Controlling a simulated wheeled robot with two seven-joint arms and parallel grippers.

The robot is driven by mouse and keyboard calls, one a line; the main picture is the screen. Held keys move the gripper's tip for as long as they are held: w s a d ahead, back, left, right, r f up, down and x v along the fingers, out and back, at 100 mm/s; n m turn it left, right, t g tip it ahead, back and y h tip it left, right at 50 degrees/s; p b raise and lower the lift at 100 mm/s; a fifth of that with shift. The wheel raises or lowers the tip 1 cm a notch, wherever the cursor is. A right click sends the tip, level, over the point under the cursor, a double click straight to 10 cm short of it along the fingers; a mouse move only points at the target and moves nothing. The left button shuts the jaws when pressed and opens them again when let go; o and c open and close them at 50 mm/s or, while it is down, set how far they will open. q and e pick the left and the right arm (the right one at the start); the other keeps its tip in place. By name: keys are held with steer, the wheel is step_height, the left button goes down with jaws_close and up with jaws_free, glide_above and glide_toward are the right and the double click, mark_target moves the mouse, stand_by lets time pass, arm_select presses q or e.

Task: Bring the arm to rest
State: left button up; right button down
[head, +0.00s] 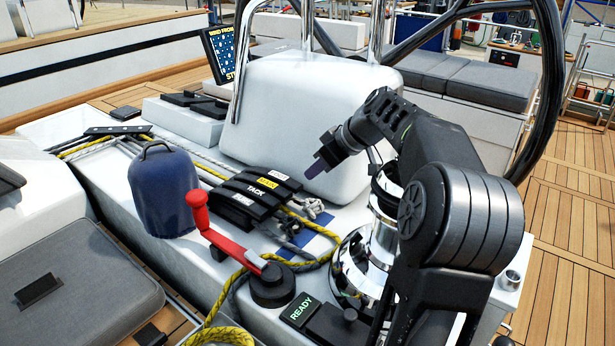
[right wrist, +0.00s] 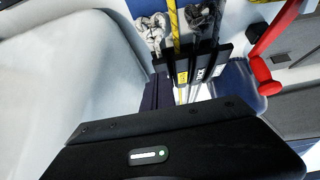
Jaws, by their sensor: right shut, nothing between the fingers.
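My right arm comes in from the right in the head view, bent above the cockpit console. Its gripper (head: 318,168) points left and is shut and empty, in the air in front of the white pod and to the right of the black rope clutches (head: 247,195). In the right wrist view the dark gripper body fills the bottom, with the clutches (right wrist: 200,66) beyond it. My left arm and gripper are not in view.
A chrome winch (head: 362,262) stands close beside my right arm. A red-handled crank (head: 215,232), yellow rope (head: 218,300) and blue bag (head: 162,195) lie to the left. The white pod (head: 300,110) and black steering wheel (head: 550,80) are behind.

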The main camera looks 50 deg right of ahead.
steer(key=v, duration=0.2)
steer(key=shift+r, duration=0.45)
steer(key=shift+w, duration=0.1)
